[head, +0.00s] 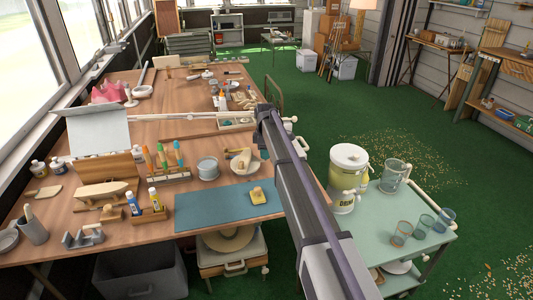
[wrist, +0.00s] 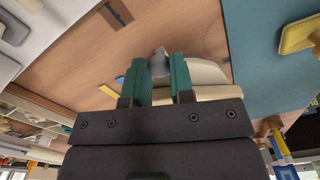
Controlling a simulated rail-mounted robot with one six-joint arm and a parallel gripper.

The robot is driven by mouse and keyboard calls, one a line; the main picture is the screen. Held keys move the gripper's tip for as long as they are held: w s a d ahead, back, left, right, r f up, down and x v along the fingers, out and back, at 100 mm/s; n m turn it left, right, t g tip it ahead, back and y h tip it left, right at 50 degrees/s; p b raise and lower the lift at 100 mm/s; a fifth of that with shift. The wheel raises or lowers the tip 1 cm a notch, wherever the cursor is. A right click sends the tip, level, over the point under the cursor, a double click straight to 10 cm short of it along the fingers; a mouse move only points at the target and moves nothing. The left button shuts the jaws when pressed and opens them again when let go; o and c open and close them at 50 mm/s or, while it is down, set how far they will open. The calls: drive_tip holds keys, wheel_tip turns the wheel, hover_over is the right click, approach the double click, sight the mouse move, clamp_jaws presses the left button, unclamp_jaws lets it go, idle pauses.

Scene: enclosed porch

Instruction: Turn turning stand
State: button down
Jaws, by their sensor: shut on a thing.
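The turning stand (head: 247,170) looks like a low, round, cream piece on the wooden workbench, just behind the blue-green mat; an upright cream part stands on it. In the wrist view a cream rounded part of it (wrist: 206,73) shows beside and behind the fingers. My gripper (wrist: 160,70) has two green fingers, closed around a small grey knob-like part that seems to belong to the stand. The fingers hide most of that part. In the head view my arm comes in from the lower right, and the fingers cannot be made out.
The blue-green mat (head: 208,208) holds a yellow block (head: 257,195). Left of the stand are a glass jar (head: 208,168) and a rack of coloured-handled tools (head: 165,175). A small divided tray (head: 236,125) lies behind. A green cart (head: 408,215) with glasses stands at the right.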

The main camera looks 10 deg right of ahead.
idle(0.4)
drive_tip(key=c, duration=1)
unclamp_jaws()
wheel_tip(320, 180, up, 11)
drive_tip(key=p, duration=1.1)
drive_tip(key=s+m, duration=0.5)
drive_tip(key=s, duration=0.9)
drive_tip(key=s+d+m, duration=0.1)
drive_tip(key=s+m, duration=0.4)
drive_tip(key=s, duration=0.9)
drive_tip(key=s+d+m, duration=0.1)
drive_tip(key=s+m, duration=0.4)
drive_tip(key=s, duration=0.9)
drive_tip(key=shift+s+f, duration=0.1)
drive_tip(key=shift+s, duration=0.15)
